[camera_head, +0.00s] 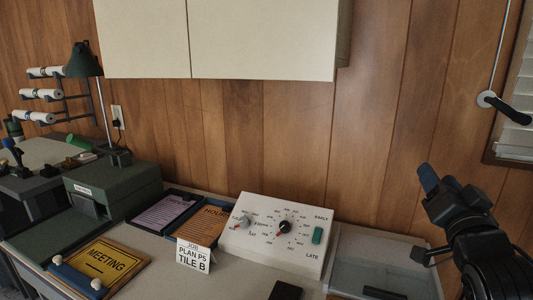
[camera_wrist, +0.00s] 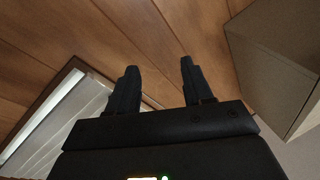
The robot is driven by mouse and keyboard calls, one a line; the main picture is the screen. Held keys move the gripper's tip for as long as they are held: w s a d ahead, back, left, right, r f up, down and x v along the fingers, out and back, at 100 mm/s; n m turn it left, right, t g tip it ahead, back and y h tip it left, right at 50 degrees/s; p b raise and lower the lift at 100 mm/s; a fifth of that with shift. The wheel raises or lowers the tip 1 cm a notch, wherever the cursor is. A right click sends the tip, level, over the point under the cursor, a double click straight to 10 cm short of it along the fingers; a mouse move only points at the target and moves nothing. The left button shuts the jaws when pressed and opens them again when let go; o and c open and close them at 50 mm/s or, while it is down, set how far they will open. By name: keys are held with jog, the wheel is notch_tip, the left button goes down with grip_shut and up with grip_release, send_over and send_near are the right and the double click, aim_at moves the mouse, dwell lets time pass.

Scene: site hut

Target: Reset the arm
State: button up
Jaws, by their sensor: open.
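My gripper (camera_head: 428,180) is at the right of the head view, raised above the desk at the end of my black arm, with its fingers pointing up and to the left. In the wrist view my gripper (camera_wrist: 158,85) has its two dark fingers apart, with nothing between them. Behind the fingers is only wood-panelled wall. It touches nothing that I can see.
A white dial box (camera_head: 277,235) stands on the desk, left of my arm. A clear-lidded case (camera_head: 385,262) lies near my arm. A cream cabinet (camera_head: 220,40) hangs above. A window blind (camera_head: 515,135) is at the right edge. A green lamp (camera_head: 83,62) stands left.

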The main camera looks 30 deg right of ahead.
jog(key=s+a+f+n+y+p, duration=0.1)
jog(key=s+a+f+n+y, duration=0.25)
jog(key=a, duration=0.25)
jog(key=s+a+f+n+t+y, duration=0.1)
jog(key=s+a+f+n+y, duration=0.2)
jog(key=a+f, duration=0.25)
jog(key=s+a+f+n+y+p, duration=0.1)
jog(key=s+a+f+n+y, duration=0.25)
jog(key=a, duration=0.25)
jog(key=s+a+f+n+g+y, duration=0.2)
jog(key=s+a, duration=1)
jog(key=s, duration=0.4)
jog(key=shift+f+n+y+p, duration=0.3)
jog(key=shift+n+y+p, duration=0.1)
jog(key=shift+p, duration=0.05)
